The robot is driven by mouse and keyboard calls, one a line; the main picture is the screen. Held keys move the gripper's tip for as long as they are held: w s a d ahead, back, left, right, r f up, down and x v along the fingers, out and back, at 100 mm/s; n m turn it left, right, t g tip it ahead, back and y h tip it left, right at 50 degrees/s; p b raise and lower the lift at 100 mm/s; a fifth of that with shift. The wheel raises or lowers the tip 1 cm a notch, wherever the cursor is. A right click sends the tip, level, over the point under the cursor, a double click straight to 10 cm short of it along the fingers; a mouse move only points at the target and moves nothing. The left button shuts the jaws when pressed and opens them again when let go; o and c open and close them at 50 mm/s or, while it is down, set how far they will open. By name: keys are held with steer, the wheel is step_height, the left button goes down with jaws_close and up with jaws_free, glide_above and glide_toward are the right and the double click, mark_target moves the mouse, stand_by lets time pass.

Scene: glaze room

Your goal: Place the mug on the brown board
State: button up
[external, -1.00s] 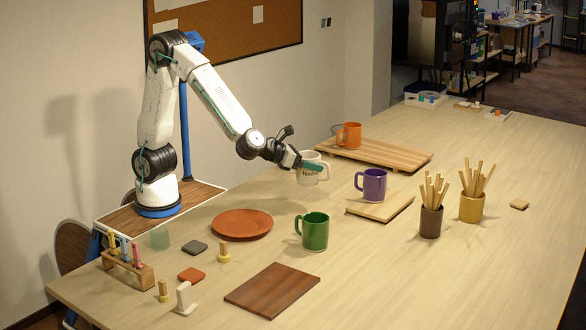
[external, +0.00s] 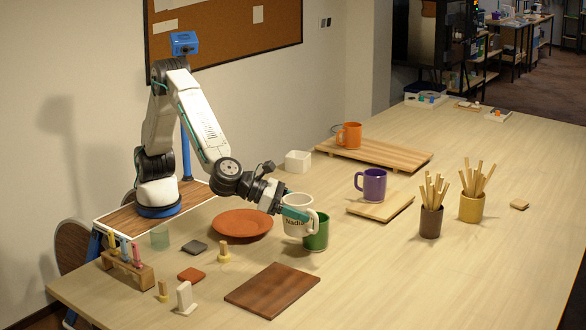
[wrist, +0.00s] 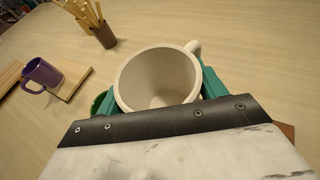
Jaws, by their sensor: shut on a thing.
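The mug is upright and looks raised above the table. It partly covers a green mug (external: 318,238) standing behind it. The brown board (external: 272,290) lies flat and empty on the table, nearer the camera and below the held mug. A corner of it shows at the right of the wrist view (wrist: 288,131).
A terracotta plate (external: 241,224) lies left of the held mug. A purple mug (external: 371,185) stands on a light board, and an orange mug (external: 349,135) on a slatted board. Two stick holders (external: 430,222) stand right. Small pegs and coasters lie left of the brown board. The front right table is clear.

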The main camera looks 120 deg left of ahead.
steer(key=w+d+m+h, duration=0.1)
steer(key=d, duration=1.1)
glide_above(275, 287)
step_height(275, 287, down, 6)
steer(key=shift+t+h, duration=0.3)
steer(key=shift+t, duration=0.1)
steer(key=shift+w+d+f, duration=0.1)
steer(key=shift+f, duration=2.1)
steer(key=shift+f, duration=0.15)
steer(key=o, duration=1.1)
steer(key=shift+o, duration=0.2)
